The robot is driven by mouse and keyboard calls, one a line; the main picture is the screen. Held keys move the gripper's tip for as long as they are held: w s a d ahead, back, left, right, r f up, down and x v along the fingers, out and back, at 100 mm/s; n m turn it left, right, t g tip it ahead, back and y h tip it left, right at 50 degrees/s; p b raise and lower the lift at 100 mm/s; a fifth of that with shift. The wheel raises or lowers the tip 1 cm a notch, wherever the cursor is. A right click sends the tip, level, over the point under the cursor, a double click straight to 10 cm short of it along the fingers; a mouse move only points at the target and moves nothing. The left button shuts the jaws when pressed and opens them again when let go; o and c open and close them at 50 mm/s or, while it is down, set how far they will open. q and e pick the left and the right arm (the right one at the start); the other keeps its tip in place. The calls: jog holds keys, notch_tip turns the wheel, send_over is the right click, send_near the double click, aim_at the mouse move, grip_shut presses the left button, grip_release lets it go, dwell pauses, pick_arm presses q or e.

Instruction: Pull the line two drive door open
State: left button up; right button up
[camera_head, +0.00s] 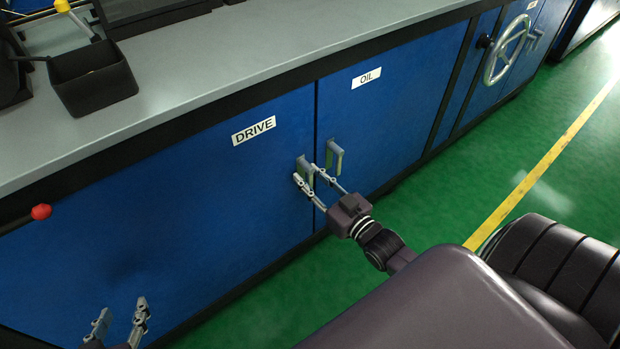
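The blue drive door (200,195) carries a white DRIVE label (254,130) and looks shut, flush with the cabinet front. Its upright grey handle (305,168) is near the door's right edge. My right gripper (305,174) is at this handle, its two fingers apart on either side of it; whether they touch it I cannot tell. My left gripper (122,312) is low at the bottom left in front of the same door, fingers apart and empty.
The oil door (385,115), with its own handle (334,157), is just right of the drive door and shut. A red knob (41,211) is at the left. A black bin (92,80) stands on the grey counter (230,45). A handwheel (506,50) is further right. Green floor is clear in front.

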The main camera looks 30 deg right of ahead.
jog(key=shift+c, duration=0.4)
grip_shut()
